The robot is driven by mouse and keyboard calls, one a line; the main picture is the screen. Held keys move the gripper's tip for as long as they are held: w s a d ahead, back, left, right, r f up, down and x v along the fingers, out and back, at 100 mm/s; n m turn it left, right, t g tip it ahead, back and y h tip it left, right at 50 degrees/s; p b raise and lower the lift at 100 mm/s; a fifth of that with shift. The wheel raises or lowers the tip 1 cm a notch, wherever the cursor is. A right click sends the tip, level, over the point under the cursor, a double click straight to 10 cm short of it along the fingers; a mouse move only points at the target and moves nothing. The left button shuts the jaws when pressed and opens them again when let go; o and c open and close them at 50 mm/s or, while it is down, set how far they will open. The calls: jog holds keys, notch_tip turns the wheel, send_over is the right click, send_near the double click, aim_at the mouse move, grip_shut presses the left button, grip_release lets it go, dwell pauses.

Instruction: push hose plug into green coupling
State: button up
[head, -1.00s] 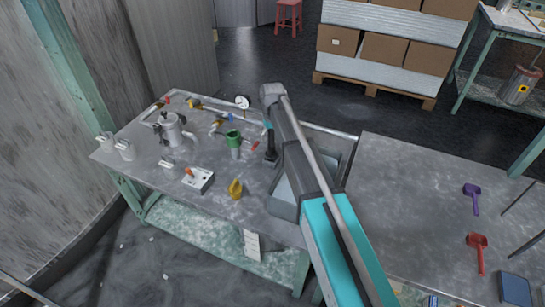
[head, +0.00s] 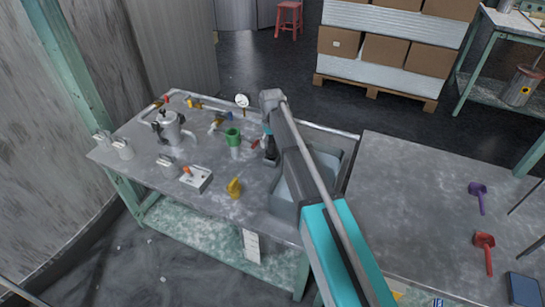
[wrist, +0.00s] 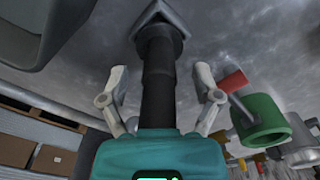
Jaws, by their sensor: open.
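The green coupling (head: 233,134) is a green ring on a short grey stand, standing upright near the middle of the left worktable. In the wrist view the green coupling (wrist: 258,120) is at the right, apart from my gripper (wrist: 160,80). My gripper's two pale fingers are spread wide. A dark ribbed post with a grey pointed end runs between them; I cannot tell whether it is my own part. In the head view my gripper (head: 270,155) points down just right of the coupling.
A sink (head: 340,150) lies right of my gripper, partly behind my arm. A metal pot (head: 170,128), a grey switch box (head: 197,178), valves and a gauge (head: 242,100) stand around the coupling. The right worktable (head: 400,190) is mostly clear, with purple and red scoops.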

jog(key=shift+f+b, duration=0.6)
jog(key=shift+f, duration=0.25)
grip_shut()
